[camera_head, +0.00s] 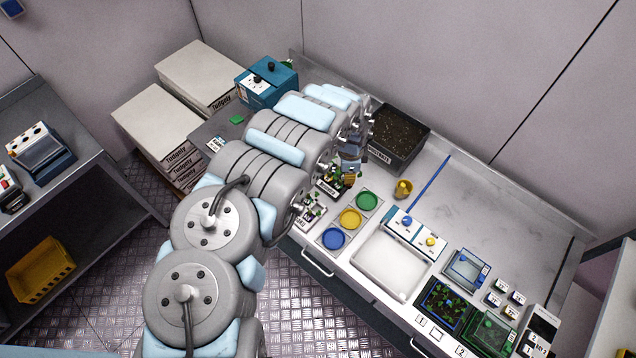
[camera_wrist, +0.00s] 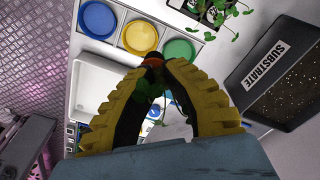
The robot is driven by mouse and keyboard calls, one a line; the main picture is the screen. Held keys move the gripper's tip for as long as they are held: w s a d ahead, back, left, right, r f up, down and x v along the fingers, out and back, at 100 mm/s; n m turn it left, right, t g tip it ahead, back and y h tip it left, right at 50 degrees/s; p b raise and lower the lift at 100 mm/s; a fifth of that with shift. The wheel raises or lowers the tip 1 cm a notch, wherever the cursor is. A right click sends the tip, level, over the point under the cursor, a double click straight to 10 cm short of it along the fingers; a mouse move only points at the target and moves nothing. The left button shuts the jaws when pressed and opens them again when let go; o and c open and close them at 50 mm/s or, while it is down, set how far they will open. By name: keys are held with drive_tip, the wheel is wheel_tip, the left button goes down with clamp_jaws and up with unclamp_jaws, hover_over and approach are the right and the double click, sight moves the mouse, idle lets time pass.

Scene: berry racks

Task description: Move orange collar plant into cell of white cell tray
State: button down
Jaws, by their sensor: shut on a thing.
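My gripper (camera_wrist: 153,64) is shut on the orange collar plant (camera_wrist: 154,61). A little orange-red shows at the meeting fingertips, with green leaf between the yellow fingers; the rest of the plant is hidden. In the head view my gripper (camera_head: 350,178) is above the back left part of the bench, partly behind my arm. A white cell tray (camera_head: 302,226) with green seedlings is at the bench's front left, partly covered by my arm. A dark-celled tray with seedlings (camera_wrist: 205,14) shows at the top of the wrist view; I cannot tell whether it is the same tray.
A black substrate bin (camera_head: 421,150) stands behind my gripper. A panel of green, yellow and blue discs (camera_head: 350,219), a white basin (camera_head: 391,263) and a yellow cup (camera_head: 403,188) are to the right. The bench's back right (camera_head: 500,215) is clear.

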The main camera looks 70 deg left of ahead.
drive_tip(key=s+a+f, duration=0.3)
drive_tip(key=s+f, duration=0.1)
drive_tip(key=s, duration=0.5)
drive_tip(key=shift+m, duration=0.5)
drive_tip(key=shift+s+f+b, duration=0.1)
drive_tip(key=shift+f+b, duration=2.5)
drive_tip(key=shift+f, duration=3.7)
drive_tip(key=c, duration=1.2)
unclamp_jaws()
drive_tip(key=shift+o, duration=0.2)
drive_tip(key=shift+r, duration=0.1)
wheel_tip(320, 180, up, 9)
drive_tip(key=p, duration=0.5)
